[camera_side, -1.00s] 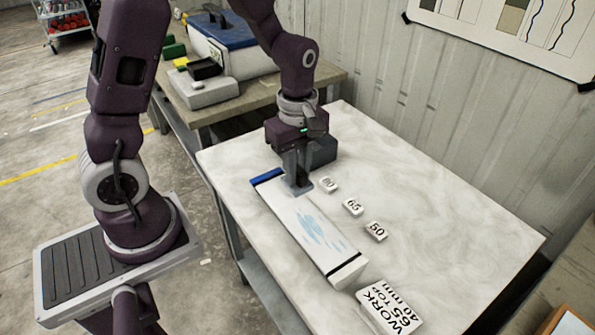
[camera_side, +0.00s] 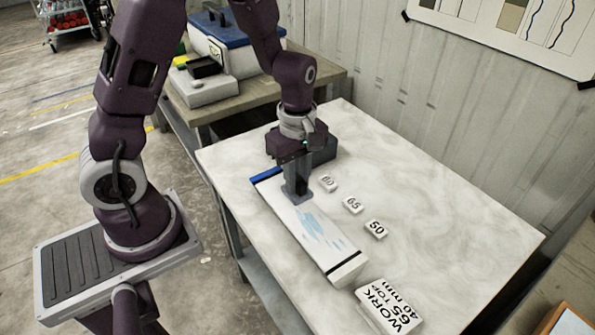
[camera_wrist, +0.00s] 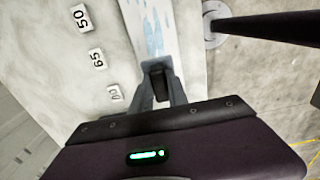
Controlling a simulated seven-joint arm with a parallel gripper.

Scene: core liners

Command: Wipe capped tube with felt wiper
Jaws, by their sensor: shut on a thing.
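The capped tube (camera_side: 320,233) is a long white piece with a blue cap at its far left end and a black band near its front right end. It lies on the pale marbled table, with light blue smears on its upper face. It also shows in the wrist view (camera_wrist: 150,22). My gripper (camera_side: 298,197) points down over the tube near the blue end. In the wrist view my gripper (camera_wrist: 160,85) is shut on a small dark block, likely the felt wiper (camera_wrist: 159,86). The block's underside and its contact with the tube are hidden.
Small white number blocks, including 65 (camera_side: 353,205) and 50 (camera_side: 376,229), stand in a row right of the tube. The table's right side is clear.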

